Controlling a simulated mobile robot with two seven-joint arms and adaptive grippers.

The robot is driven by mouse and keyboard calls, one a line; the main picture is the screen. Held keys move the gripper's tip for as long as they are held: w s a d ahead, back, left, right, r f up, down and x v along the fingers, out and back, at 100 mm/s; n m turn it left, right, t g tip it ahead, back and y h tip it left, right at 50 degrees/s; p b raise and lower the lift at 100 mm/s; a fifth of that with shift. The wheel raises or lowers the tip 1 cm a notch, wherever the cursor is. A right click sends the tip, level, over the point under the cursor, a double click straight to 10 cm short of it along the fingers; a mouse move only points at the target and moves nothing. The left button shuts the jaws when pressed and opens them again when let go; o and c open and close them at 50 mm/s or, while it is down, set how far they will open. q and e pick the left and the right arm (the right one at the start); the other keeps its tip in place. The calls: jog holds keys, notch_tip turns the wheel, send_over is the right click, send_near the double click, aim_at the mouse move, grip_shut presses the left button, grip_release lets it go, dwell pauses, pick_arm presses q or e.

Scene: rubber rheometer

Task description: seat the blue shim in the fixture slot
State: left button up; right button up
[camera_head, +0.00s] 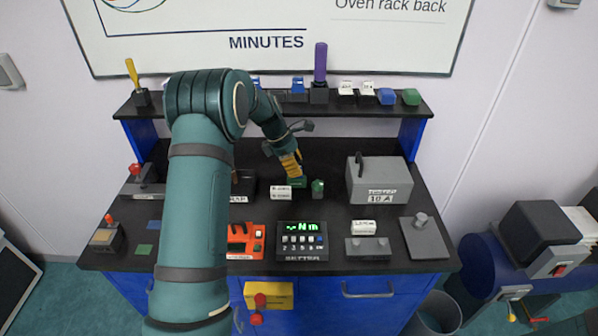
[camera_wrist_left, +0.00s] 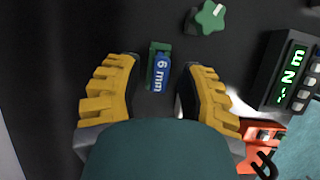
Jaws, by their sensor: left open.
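A blue shim (camera_wrist_left: 162,74) marked "6 mm" shows in the left wrist view, between the fingers of my left gripper (camera_wrist_left: 163,68). The gripper is open, with a dark gap on each side of the shim. A green block (camera_wrist_left: 154,47) adjoins the shim's far end; I cannot tell whether the shim sits in it or only lies against it. In the head view my left gripper (camera_head: 291,167) points down over the green block (camera_head: 297,182) at the middle of the bench, and the shim is not clearly visible there. My right gripper is out of view.
A green knob (camera_head: 318,187) stands close right of the gripper, and a white-labelled block (camera_head: 281,192) close in front. A grey box (camera_head: 379,182) is farther right. A meter (camera_head: 302,240) and an orange device (camera_head: 245,240) stand at the front. A loaded shelf (camera_head: 270,106) runs behind.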

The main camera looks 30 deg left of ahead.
pick_arm(q)
jog(key=v, duration=0.8)
jog(key=shift+r, duration=0.4)
jog(key=shift+s, duration=0.1)
